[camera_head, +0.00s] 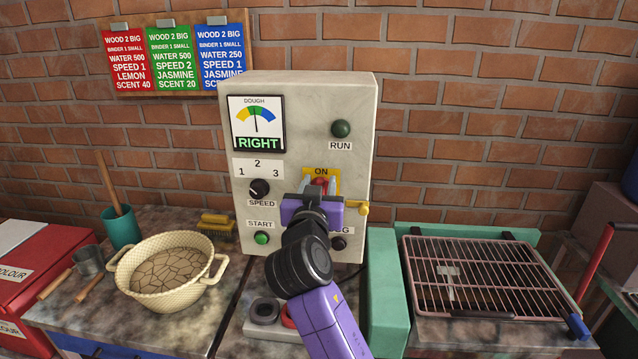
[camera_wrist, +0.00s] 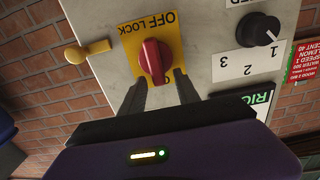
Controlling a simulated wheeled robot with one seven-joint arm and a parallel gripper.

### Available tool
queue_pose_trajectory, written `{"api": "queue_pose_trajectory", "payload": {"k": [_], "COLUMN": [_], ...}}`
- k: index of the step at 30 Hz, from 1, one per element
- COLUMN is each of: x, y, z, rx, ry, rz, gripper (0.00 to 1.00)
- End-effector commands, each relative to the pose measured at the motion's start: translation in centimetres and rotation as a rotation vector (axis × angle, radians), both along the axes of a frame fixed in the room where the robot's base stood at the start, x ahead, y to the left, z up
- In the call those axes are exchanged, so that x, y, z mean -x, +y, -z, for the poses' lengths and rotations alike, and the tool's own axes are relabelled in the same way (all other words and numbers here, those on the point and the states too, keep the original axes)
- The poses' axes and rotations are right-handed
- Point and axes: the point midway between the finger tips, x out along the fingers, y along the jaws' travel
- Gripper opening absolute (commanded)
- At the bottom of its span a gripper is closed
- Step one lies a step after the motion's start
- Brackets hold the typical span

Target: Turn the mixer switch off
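The mixer switch is a red knob (camera_head: 319,183) on a yellow plate marked ON at its upper edge. In the wrist view, which is upside down, the red knob (camera_wrist: 152,61) shows large, with OFF LOCK on the plate's opposite edge. The knob's grip bar lies roughly upright, slightly tilted; I cannot tell its pointing end. My gripper (camera_head: 318,189) is in front of the switch. In the wrist view my gripper (camera_wrist: 160,78) is open, one dark finger on each side of the knob's near end. I cannot tell whether either finger touches it.
The grey panel (camera_head: 355,100) has a RUN lamp (camera_head: 341,128), a speed dial (camera_head: 260,189), a START button (camera_head: 262,238) and a dial reading RIGHT (camera_head: 257,122). A yellow lever (camera_head: 358,209) sticks out beside the switch. A dough pot (camera_head: 168,266) stands left, a wire rack (camera_head: 480,270) right.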

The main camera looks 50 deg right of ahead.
Motion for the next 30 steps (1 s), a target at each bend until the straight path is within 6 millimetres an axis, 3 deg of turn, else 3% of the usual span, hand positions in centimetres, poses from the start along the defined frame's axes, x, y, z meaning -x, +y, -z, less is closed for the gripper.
{"api": "queue_pose_trajectory", "payload": {"k": [5,12,30], "x": [0.0,0.01,-0.33], "y": [-0.02,-0.01,0.29], "z": [0.01,0.01,-0.05], "rx": [0.0,0.0,0.088], "ry": [0.0,0.0,0.116], "rz": [0.0,0.0,-0.001], "gripper": [0.38,0.0,0.0]}}
